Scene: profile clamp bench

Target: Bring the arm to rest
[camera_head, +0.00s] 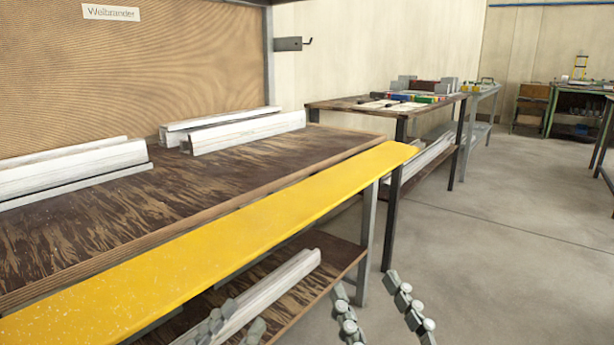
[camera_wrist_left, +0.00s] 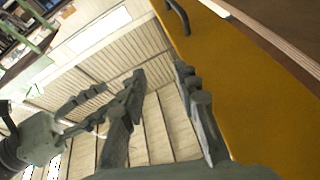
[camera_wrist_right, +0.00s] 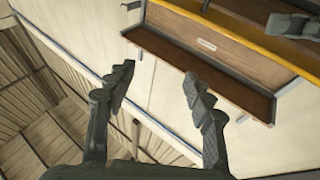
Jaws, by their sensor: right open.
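My left gripper (camera_head: 241,318) is at the bottom of the head view, in front of the bench's lower shelf. Its two fingers stand apart with nothing between them in the left wrist view (camera_wrist_left: 160,75). My right gripper (camera_head: 366,285) is further right, over the concrete floor near the bench leg. It is open and empty, as the right wrist view (camera_wrist_right: 158,74) shows. The right gripper also appears at the left of the left wrist view (camera_wrist_left: 80,110). Most of both arms is out of the head view.
The bench (camera_head: 230,170) has a yellow front edge (camera_head: 210,245) close to my grippers. White profiles (camera_head: 245,132) lie on its top, and one (camera_head: 265,288) on the lower shelf (camera_head: 335,258). A second table (camera_head: 350,106) stands behind. The floor (camera_head: 500,250) to the right is clear.

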